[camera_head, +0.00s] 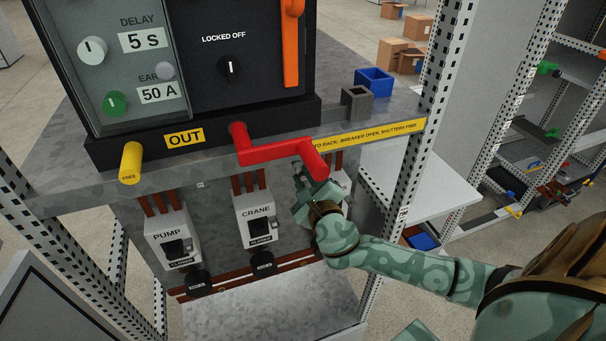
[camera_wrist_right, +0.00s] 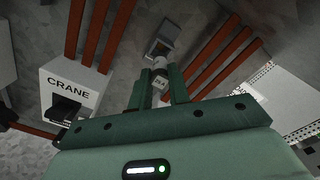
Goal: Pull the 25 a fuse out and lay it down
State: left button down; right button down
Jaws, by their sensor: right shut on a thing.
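My right gripper (camera_head: 304,178) is below the red crank handle, in front of the panel's right side. In the right wrist view, its two fingers (camera_wrist_right: 160,88) are shut on a small pale fuse (camera_wrist_right: 160,80), whose tiny label I cannot read for certain. A grey holder (camera_wrist_right: 163,48) is just beyond the fuse. I cannot tell whether the fuse is still seated in it or clear of it. In the head view the fuse is mostly hidden by the gripper and crank. My left gripper is not in view.
The red crank (camera_head: 277,151) juts out just above my right gripper. The CRANE (camera_head: 256,216) and PUMP (camera_head: 172,238) units are to the left. A bare grey shelf (camera_head: 275,305) lies below. A blue bin (camera_head: 374,81) and grey bin (camera_head: 356,104) stand on the upper ledge.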

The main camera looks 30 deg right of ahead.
jog(key=shift+p+v, duration=0.3)
jog(key=shift+v, duration=0.5)
jog(key=p+v, duration=0.4)
jog(key=v, duration=0.8)
dwell(0.8)
jog(key=shift+a+r, duration=0.1)
jog(key=s+a+r+p, duration=0.2)
jog(key=s+r+p, duration=0.1)
jog(key=s, duration=0.6)
jog(key=shift+s+p, duration=0.35)
jog(key=shift+p, duration=0.35)
